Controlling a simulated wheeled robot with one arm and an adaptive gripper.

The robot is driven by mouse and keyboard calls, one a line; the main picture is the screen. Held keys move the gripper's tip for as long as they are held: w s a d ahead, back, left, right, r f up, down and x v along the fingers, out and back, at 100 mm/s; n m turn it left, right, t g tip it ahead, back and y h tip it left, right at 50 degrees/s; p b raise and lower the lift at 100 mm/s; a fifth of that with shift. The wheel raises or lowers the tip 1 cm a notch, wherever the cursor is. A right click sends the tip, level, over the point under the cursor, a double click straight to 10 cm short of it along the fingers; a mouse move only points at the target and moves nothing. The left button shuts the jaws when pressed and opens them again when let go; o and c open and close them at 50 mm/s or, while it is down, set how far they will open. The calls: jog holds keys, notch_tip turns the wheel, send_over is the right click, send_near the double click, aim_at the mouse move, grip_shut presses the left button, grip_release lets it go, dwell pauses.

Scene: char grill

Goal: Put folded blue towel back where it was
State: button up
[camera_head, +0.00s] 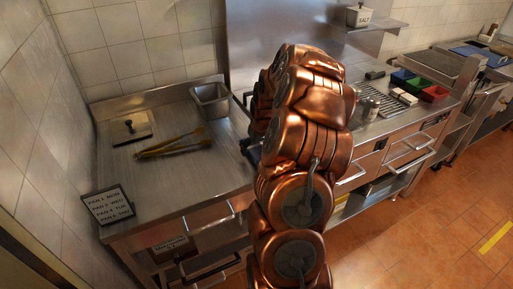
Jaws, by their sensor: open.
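My gripper (246,148) shows only as dark parts at the left edge of my copper-coloured arm, over the right side of the steel counter (190,185). The arm hides most of it. It is open, and I see nothing held in it. I cannot make out a folded blue towel for sure. A flat blue thing (472,50) lies on the far right counter, too small to tell what it is.
Blue, green and red containers (434,94) sit right. A salt box (358,15) is on a shelf.

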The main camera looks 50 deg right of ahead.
jog(key=b+v, duration=0.4)
jog(key=v, duration=0.8)
jog(key=s+a+r+n+g+y, duration=0.1)
jog(key=s+a, duration=0.2)
jog(key=a, duration=0.9)
jog(key=s+a+r+n+g+y, duration=0.1)
jog(key=s+a+n, duration=0.1)
jog(key=a, duration=0.9)
jog(key=s+a+f+g, duration=0.1)
jog(key=s+a, duration=0.5)
jog(key=s, duration=0.4)
jog(key=s+a+f+g, duration=0.2)
jog(key=s+a, duration=0.5)
jog(key=s, duration=0.4)
jog(key=shift+s+f+n+h, duration=0.25)
jog(key=shift+f+n+h, duration=0.05)
jog(key=shift+n+h, duration=0.1)
jog(key=shift+c, duration=0.3)
